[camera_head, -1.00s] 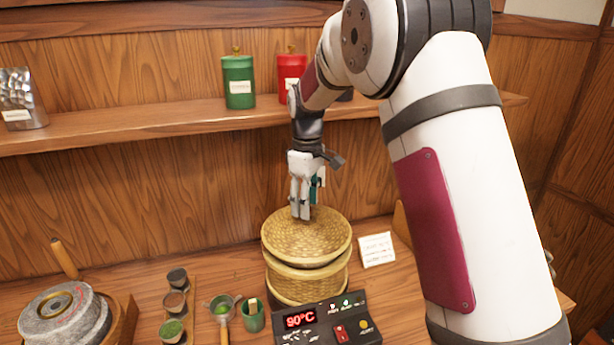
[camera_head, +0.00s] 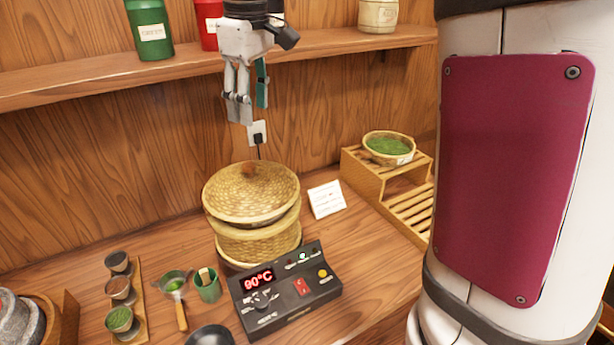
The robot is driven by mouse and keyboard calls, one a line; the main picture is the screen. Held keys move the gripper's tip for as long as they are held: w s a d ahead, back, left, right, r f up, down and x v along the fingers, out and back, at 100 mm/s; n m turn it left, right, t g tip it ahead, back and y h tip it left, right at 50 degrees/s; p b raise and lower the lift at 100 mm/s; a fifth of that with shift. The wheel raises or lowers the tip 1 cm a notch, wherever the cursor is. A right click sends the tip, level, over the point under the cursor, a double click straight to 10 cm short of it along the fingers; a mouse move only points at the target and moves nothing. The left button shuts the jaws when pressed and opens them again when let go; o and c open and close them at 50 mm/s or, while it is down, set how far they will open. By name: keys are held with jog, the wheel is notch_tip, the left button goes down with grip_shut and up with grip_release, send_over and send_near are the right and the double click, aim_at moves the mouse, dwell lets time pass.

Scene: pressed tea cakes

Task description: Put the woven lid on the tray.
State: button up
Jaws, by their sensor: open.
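The round woven lid (camera_head: 235,190), pale straw with a brown knob, lies on top of the stacked woven basket work (camera_head: 255,243) behind the control box. It looks slightly tilted, and I cannot tell whether it is fully seated. The layer under the lid is partly hidden, so I cannot tell exactly where the tray begins. My gripper (camera_head: 251,110) points down above the lid, open and empty, clear of the knob.
A black control box (camera_head: 285,290) reading 90°C stands in front. A slatted wooden rack (camera_head: 405,208) with a basket of green leaves (camera_head: 388,147) stands right, beyond a small white card (camera_head: 326,199). Small cups and a whisk stand lie left. A shelf (camera_head: 180,73) runs behind my gripper.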

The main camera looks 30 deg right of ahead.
jog(key=s+f+m+t, duration=0.2)
jog(key=s+m, duration=0.1)
jog(key=s, duration=0.9)
jog(key=s+f+m+t, duration=0.2)
jog(key=s+f+m, duration=0.1)
jog(key=s, duration=0.9)
jog(key=shift+m, duration=0.5)
